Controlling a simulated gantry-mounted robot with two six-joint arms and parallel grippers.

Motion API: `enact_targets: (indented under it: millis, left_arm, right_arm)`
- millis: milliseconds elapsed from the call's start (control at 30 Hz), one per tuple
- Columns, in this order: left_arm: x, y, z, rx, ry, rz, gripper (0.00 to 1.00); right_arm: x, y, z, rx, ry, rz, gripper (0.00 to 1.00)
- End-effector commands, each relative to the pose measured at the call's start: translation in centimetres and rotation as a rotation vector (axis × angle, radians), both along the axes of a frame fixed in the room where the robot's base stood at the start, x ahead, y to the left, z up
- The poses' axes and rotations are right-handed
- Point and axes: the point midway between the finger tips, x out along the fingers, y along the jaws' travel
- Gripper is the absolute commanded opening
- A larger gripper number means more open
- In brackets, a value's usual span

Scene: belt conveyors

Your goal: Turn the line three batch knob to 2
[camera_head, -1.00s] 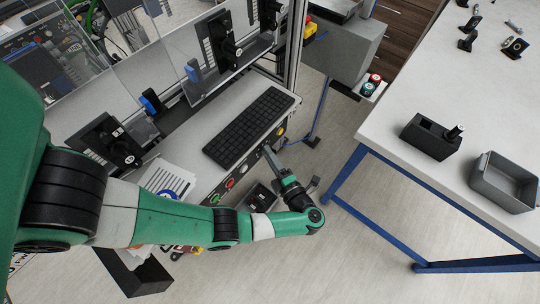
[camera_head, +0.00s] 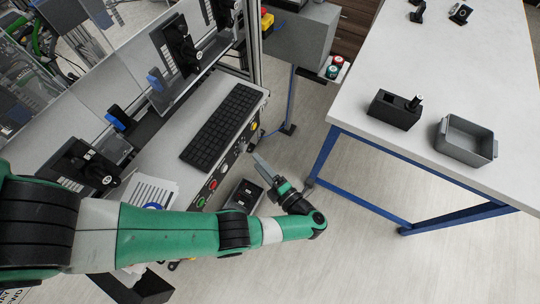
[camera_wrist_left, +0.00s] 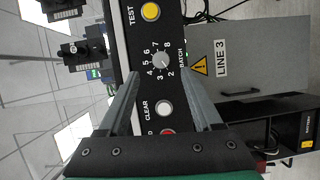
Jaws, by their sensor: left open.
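The batch knob (camera_wrist_left: 160,61) is a small pale round knob on a black panel (camera_wrist_left: 150,36) in the left wrist view. The word BATCH and white numbers, 2 to 8, surround it; I cannot tell which number it points to. My left gripper (camera_wrist_left: 160,80) is open, its two grey fingers either side of the knob's line of sight, with nothing between them. In the head view my left gripper (camera_head: 264,166) hangs just off the console's front panel, to the right of it. My right gripper is in neither view.
A yellow TEST button (camera_wrist_left: 150,12), a white CLEAR button (camera_wrist_left: 164,108) and a partly hidden red button (camera_wrist_left: 168,133) share the panel. A LINE 3 label (camera_wrist_left: 221,60) is on a grey cabinet. A keyboard (camera_head: 222,127) lies on the console. A white table (camera_head: 440,70) stands right.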

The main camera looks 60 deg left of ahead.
Motion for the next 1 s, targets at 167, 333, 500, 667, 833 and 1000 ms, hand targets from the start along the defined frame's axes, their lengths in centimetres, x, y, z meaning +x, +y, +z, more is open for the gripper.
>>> enact_targets:
  millis: [167, 333, 500, 667, 833, 1000]
  left_arm:
    - [0.5, -2.0, 0.2, 0.001, 0.001, -0.002, 0.66]
    - [0.8, -3.9, -0.2, -0.001, -0.002, -0.002, 0.66]
    - [0.9, -4.9, 0.1, 0.001, -0.002, 0.0, 0.66]
    - [0.9, -5.1, 0.2, 0.001, -0.002, 0.001, 0.66]
    - [0.8, -5.1, 0.2, 0.001, -0.002, 0.001, 0.66]
    - [0.8, -5.1, 0.2, 0.001, -0.001, 0.001, 0.66]
  right_arm:
    - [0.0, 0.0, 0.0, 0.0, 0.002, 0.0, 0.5]
    - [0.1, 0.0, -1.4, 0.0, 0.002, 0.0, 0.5]
    - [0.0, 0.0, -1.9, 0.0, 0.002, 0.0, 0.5]
    - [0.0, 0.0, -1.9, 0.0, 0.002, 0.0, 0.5]
    - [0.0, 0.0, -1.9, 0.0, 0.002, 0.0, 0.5]
    - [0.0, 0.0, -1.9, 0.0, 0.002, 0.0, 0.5]
